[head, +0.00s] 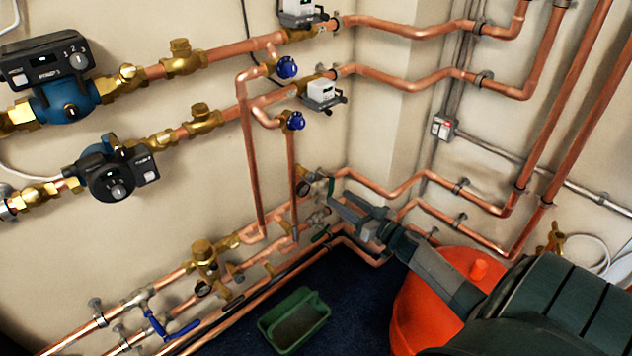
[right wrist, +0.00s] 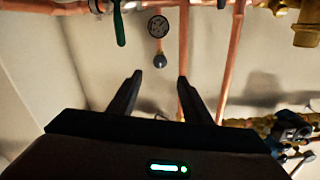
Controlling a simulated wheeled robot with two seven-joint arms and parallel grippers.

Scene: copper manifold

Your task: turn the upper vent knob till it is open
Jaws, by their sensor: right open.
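In the right wrist view a small dark round knob (right wrist: 160,61) sits on a short copper stub near a round gauge (right wrist: 158,26); I take it for the upper vent knob, though no label shows. My right gripper (right wrist: 159,77) is open and empty, its two fingertips apart with the knob just beyond the gap between them. I see no contact. In the head view my right gripper (head: 341,201) reaches in from the lower right to the copper pipes near the corner. The knob is too small to make out there, and its setting cannot be read. My left gripper is out of view.
A green lever (right wrist: 118,25) is close beside the gauge. Blue knobs (head: 287,67) are higher on the wall, with pumps (head: 112,170) at the left. An orange bucket (head: 418,298) stands under my right arm, and a green tray (head: 294,320) lies on the floor.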

